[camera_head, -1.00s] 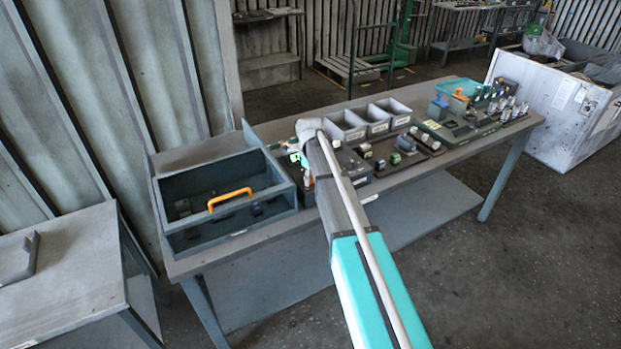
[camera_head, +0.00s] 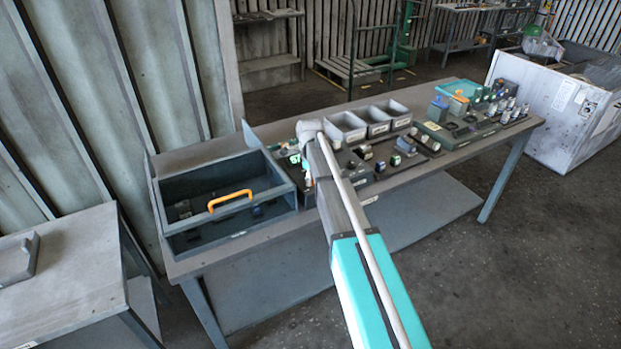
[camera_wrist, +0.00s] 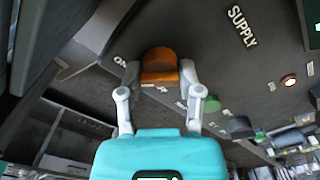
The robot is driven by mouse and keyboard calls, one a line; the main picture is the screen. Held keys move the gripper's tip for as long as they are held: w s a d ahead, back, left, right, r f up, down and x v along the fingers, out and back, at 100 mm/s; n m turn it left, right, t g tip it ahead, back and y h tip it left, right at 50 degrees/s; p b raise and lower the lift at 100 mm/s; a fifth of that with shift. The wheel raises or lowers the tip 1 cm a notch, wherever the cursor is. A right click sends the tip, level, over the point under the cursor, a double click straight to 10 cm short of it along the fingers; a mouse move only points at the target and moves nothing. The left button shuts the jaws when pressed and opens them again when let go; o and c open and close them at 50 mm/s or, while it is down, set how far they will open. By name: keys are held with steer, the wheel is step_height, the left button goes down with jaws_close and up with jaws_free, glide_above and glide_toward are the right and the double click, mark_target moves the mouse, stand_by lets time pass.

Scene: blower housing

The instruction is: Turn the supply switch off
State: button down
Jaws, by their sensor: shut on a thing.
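The supply switch shows in the wrist view as an orange knob (camera_wrist: 160,64) on a dark panel, beside the white word SUPPLY (camera_wrist: 242,26). My gripper (camera_wrist: 160,73) has one finger on each side of the knob and is shut on it. Small white markings lie left of the knob and just below it; I cannot read them surely, so the switch's position is unclear. In the head view, my arm hides the switch and most of my gripper.
A green round part (camera_wrist: 211,104) and a red button (camera_wrist: 288,81) sit near the knob. On the workbench are an open drawer box with an orange handle (camera_head: 230,200), grey bins (camera_head: 377,120) and several small parts. The bench's left rear strip is clear.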

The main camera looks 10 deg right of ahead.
steer(key=n, duration=1.7)
steer(key=shift+n, duration=0.3)
stand_by(0.4)
steer(key=shift+c, duration=1.3)
jaws_free()
